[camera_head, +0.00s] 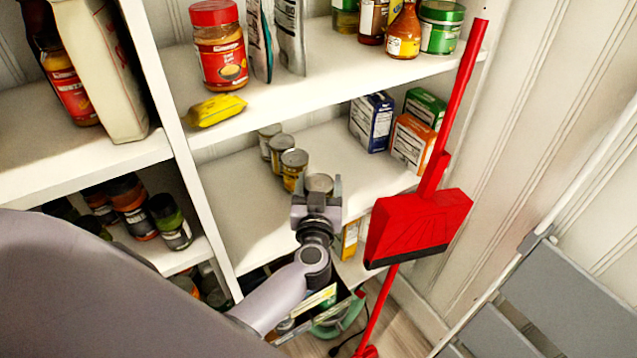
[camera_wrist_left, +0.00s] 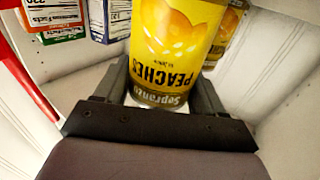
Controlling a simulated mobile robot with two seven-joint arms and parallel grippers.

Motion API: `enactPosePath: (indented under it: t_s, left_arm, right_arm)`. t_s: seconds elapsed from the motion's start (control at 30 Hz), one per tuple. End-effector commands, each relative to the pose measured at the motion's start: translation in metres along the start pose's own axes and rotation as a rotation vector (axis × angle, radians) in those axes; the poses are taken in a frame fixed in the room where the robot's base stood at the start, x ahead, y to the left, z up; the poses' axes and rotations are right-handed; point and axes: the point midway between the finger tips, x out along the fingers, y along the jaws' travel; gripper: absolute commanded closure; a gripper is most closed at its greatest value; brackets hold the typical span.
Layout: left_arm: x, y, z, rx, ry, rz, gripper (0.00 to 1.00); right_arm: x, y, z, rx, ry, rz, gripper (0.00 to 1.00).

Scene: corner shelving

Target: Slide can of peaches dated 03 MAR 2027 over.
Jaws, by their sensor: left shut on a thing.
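A yellow can labelled "Peaches" (camera_wrist_left: 172,45) fills the middle of the left wrist view, upside down in that picture. My left gripper (camera_head: 317,196) is shut on it, one finger on each side. In the head view the can's top (camera_head: 320,183) shows between the fingers, at the front of the middle shelf (camera_head: 340,150). I cannot read a date on it. Another yellow can (camera_wrist_left: 224,35) stands close behind it in the wrist view. In the head view, three similar cans stand in a row behind and left: a near can (camera_head: 294,170), a middle can and a far can. My right gripper is out of view.
Blue (camera_head: 371,122), orange (camera_head: 412,140) and green (camera_head: 424,107) boxes stand right on the same shelf. A red broom and dustpan (camera_head: 418,226) hang in front of the shelf's right end. A yellow packet (camera_head: 215,110) lies above. The shelf between the cans and boxes is clear.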

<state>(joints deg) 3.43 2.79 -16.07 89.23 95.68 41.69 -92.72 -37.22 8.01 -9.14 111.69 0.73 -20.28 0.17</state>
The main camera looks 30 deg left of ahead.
Motion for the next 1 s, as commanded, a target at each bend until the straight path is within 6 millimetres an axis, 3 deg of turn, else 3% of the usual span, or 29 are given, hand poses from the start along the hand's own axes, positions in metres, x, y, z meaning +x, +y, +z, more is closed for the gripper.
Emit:
enactPosePath:
  t_s: [0.37,0.4,0.5,1.0]
  left_arm:
    - [0.0001,-0.0001,0.0004,0.0,-0.001,-0.001,0.75]
    - [0.0001,-0.0001,0.0004,0.0,-0.001,-0.001,0.28]
    - [0.0001,0.0,0.0003,0.0,-0.001,-0.001,0.01]
    - [0.0,0.0018,0.0,0.0,0.0,0.0,0.01]
  right_arm:
    - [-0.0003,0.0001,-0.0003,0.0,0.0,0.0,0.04]
    - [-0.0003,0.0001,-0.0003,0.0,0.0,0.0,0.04]
    - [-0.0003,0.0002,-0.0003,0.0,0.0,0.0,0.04]
    - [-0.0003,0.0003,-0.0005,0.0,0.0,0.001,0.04]
